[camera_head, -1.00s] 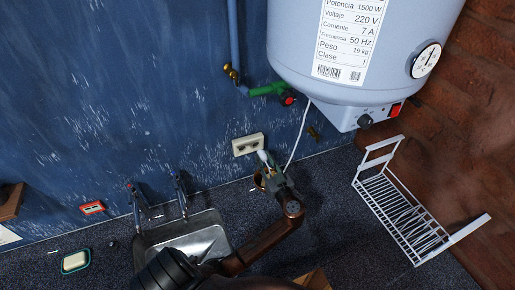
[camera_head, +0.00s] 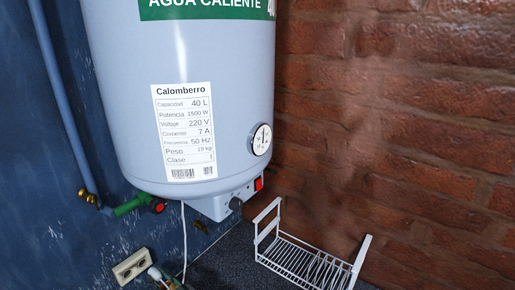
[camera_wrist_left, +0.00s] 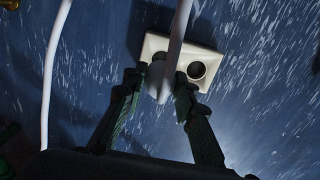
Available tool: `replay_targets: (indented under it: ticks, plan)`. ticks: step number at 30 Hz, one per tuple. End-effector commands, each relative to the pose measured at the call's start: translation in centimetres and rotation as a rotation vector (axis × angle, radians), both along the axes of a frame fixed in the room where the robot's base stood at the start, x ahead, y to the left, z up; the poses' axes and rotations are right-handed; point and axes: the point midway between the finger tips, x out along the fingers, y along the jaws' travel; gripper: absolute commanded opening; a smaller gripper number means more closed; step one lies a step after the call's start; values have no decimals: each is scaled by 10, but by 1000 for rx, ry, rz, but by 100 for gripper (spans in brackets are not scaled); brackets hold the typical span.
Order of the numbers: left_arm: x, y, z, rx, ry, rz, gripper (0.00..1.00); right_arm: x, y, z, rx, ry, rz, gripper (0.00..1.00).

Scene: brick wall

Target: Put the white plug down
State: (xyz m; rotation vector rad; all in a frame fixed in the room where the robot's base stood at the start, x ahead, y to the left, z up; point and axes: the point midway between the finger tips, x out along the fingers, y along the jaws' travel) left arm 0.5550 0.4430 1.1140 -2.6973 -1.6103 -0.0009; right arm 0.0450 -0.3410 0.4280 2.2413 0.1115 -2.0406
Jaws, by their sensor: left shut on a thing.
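The white plug (camera_wrist_left: 160,82) is between the dark green fingers of my left gripper (camera_wrist_left: 160,96) in the left wrist view, in front of the wall socket. I cannot tell whether it touches the socket. In the head view only the tip of my left gripper (camera_head: 163,277) shows at the bottom edge, with the white plug (camera_head: 154,272) at it, just right of the wall socket (camera_head: 131,266). The socket is a cream double one; in the left wrist view (camera_wrist_left: 205,62) its right hole is free and its left part is partly covered. My right gripper is out of view.
A grey-blue water heater (camera_head: 185,100) hangs above, with a white cord (camera_head: 184,245) running down from it. A white wire rack (camera_head: 305,262) stands on the dark counter (camera_head: 228,262) by the brick wall.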

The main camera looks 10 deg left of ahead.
Motion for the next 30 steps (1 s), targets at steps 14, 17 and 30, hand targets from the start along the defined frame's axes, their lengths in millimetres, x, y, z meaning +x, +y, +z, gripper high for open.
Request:
replay_targets:
  ticks: [14,17,30]
  plan:
    - [-48,-111,-64,-3,8,-613,0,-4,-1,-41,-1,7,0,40]
    - [-69,-148,-72,-3,8,-762,0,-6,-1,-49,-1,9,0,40]
    - [-127,-233,-73,-5,-1,-1073,0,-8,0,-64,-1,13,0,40]
